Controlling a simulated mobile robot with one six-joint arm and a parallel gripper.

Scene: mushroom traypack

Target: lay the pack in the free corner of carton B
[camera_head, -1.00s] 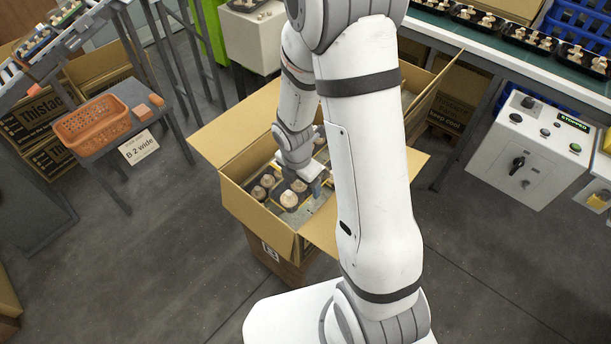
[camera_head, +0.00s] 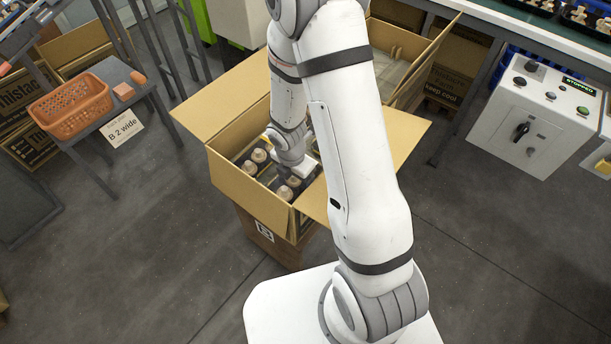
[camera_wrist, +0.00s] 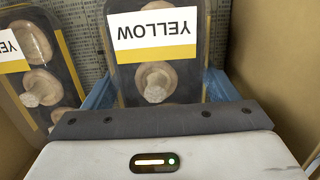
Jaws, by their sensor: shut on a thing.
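My gripper (camera_wrist: 157,92) is shut on a mushroom pack (camera_wrist: 155,52) with a white and yellow "YELLOW" label. Its blue fingers press the pack's two sides. Carton B (camera_head: 243,190) stands open with its flaps out. In the head view my gripper (camera_head: 303,168) is down inside the carton, its fingers mostly hidden. Another labelled pack (camera_wrist: 40,62) lies to the left of the held one in the wrist view. In the head view mushroom packs (camera_head: 257,157) show at the carton's left side. I cannot tell whether the held pack touches the carton floor.
A cardboard wall (camera_wrist: 275,70) is close on the right in the wrist view. Another open carton (camera_head: 400,70) stands behind. A side table (camera_head: 110,95) with an orange basket (camera_head: 72,106) is at left. A control box (camera_head: 537,115) is at right.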

